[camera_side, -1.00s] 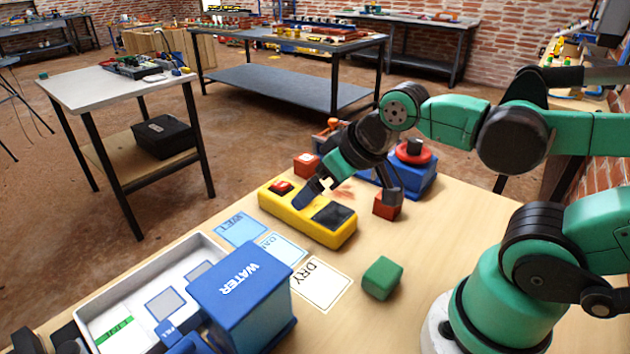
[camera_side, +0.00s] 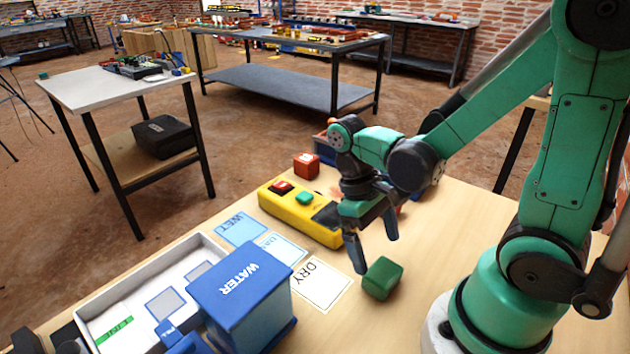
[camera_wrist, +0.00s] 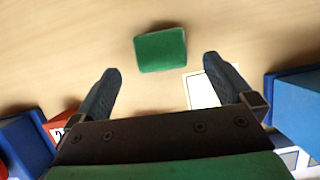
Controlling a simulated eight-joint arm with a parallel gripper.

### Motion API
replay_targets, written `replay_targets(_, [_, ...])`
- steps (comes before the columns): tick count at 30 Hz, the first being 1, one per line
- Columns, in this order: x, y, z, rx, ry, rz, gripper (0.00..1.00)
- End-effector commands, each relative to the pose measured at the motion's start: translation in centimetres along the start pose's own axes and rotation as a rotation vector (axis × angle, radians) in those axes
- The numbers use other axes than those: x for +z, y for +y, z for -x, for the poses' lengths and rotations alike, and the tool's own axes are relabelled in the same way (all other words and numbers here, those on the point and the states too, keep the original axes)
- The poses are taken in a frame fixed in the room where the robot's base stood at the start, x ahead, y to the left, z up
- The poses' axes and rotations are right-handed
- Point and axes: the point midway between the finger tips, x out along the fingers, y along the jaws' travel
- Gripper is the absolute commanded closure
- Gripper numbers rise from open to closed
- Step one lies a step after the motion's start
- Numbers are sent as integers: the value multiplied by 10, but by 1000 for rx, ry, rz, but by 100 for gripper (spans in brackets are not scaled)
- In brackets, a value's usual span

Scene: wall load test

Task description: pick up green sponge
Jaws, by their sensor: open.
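The green sponge (camera_side: 382,278) is a small block on the wooden table, just right of the DRY card. It also shows in the wrist view (camera_wrist: 160,50), ahead of the fingertips and roughly centred between them. My gripper (camera_side: 376,256) is open and empty, fingers pointing down, close above and behind the sponge in the side view. In the wrist view my gripper (camera_wrist: 162,66) has its two dark fingers spread wider than the sponge. I see no contact with the sponge.
A yellow box (camera_side: 300,218) with a red button and a green piece on top stands behind. A blue WATER container (camera_side: 243,290) and a white tray (camera_side: 118,300) are at left. The DRY card (camera_side: 318,284) lies flat. A red cube (camera_side: 306,165) stands at the back. The front right tabletop is clear.

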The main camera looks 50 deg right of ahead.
Motion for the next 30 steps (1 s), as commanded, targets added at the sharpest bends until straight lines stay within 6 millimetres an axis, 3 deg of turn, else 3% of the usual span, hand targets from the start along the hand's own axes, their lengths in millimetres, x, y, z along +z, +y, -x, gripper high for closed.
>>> replay_targets(12, [0, 0, -39, 2, 2, 0, 0])
replay_targets(25, [0, 0, -45, 2, 2, 1, 0])
replay_targets(26, [0, 0, -45, 2, 2, 0, 6])
replay_targets(30, [0, 0, -44, 2, 2, 1, 45])
